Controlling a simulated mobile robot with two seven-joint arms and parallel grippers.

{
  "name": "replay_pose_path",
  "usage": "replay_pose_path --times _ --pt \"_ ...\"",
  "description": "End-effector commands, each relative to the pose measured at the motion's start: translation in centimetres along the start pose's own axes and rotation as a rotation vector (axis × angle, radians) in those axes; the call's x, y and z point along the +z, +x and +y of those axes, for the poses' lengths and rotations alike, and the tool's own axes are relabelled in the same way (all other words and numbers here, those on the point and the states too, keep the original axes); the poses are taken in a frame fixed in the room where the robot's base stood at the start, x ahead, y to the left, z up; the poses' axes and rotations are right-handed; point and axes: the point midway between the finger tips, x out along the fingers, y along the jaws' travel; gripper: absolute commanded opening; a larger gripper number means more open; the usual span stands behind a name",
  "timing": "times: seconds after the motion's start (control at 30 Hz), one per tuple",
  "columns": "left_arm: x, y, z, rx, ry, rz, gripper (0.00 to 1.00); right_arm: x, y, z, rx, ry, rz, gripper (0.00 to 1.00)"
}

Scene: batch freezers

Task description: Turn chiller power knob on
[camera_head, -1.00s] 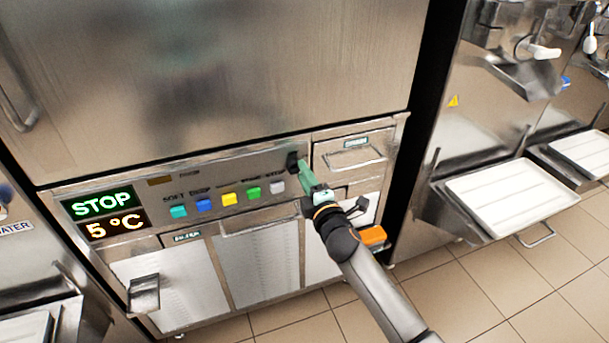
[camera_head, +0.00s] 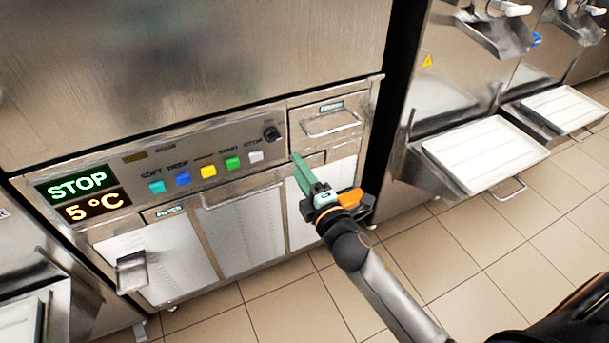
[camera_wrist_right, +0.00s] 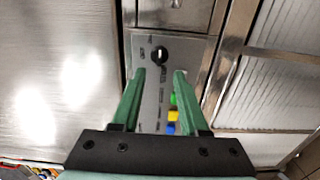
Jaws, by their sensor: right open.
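The black power knob (camera_head: 271,132) sits at the right end of the chiller's control panel (camera_head: 222,147), above the white button. It also shows in the right wrist view (camera_wrist_right: 159,53), just beyond and between the green fingertips. My right gripper (camera_head: 300,168) is open and empty, apart from the knob, below and right of it in the head view. Its two green fingers show spread in the right wrist view (camera_wrist_right: 160,72). The display (camera_head: 77,184) reads STOP in green and 5 °C in orange. My left gripper is not in view.
A row of coloured buttons (camera_head: 208,171) lies left of the knob. A drawer with a handle (camera_head: 331,121) is right of it. A neighbouring machine holds a white tray (camera_head: 478,153) on the right. Tiled floor (camera_head: 470,260) is open in front.

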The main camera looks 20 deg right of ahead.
Motion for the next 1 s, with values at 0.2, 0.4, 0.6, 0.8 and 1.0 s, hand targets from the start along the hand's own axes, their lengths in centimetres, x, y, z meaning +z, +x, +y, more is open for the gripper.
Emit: replay_pose_path --times 0.2,0.4,0.6,0.8,1.0 --pt "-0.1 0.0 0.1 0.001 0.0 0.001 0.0 0.0 -2.0 0.0 0.0 0.002 0.0 0.44" --pt "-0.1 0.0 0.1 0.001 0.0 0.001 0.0 0.0 -2.3 0.0 0.0 0.001 -0.001 0.44" --pt "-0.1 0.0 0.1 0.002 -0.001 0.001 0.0 0.0 -2.3 0.0 0.0 0.001 0.0 0.44" --pt "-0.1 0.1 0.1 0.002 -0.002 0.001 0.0 0.0 -2.4 -0.1 -0.003 0.007 0.0 0.44" --pt "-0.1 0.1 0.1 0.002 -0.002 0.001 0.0 -0.5 -5.4 -5.0 -0.156 0.308 -0.019 0.44"
